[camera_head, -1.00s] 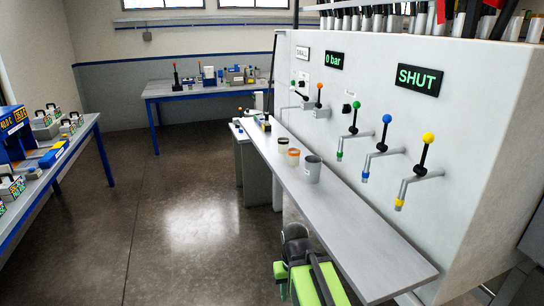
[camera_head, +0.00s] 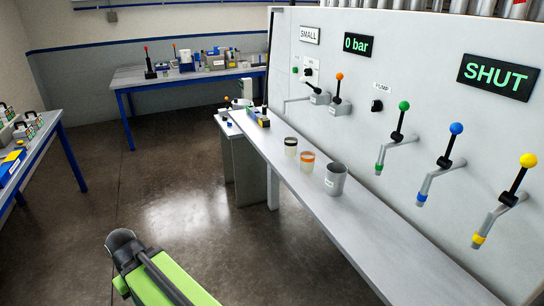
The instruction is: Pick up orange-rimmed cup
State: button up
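The orange-rimmed cup (camera_head: 307,164) stands upright on the long grey shelf (camera_head: 345,222) in front of the white panel. It is between a dark-rimmed cup (camera_head: 290,148) farther back and a larger grey cup (camera_head: 335,181) nearer to me. It looks apart from both. My green arm with a dark rounded joint shows at the lower left, over the floor and well short of the shelf. No gripper fingers can be made out in the head view.
Levers with green (camera_head: 404,106), blue (camera_head: 456,128) and yellow (camera_head: 528,161) knobs, each with a spout, stick out above the shelf. A blue-legged table (camera_head: 125,83) stands at the back, another (camera_head: 50,128) at the left. The floor between is open.

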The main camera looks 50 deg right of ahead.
aim_at(307, 162)
jog(key=z, duration=0.15)
jog(key=i, duration=1.4)
jog(key=z, duration=0.55)
jog(key=k, duration=0.9)
jog(key=z, duration=0.2)
jog(key=i, duration=0.95)
jog(key=u, duration=0.05)
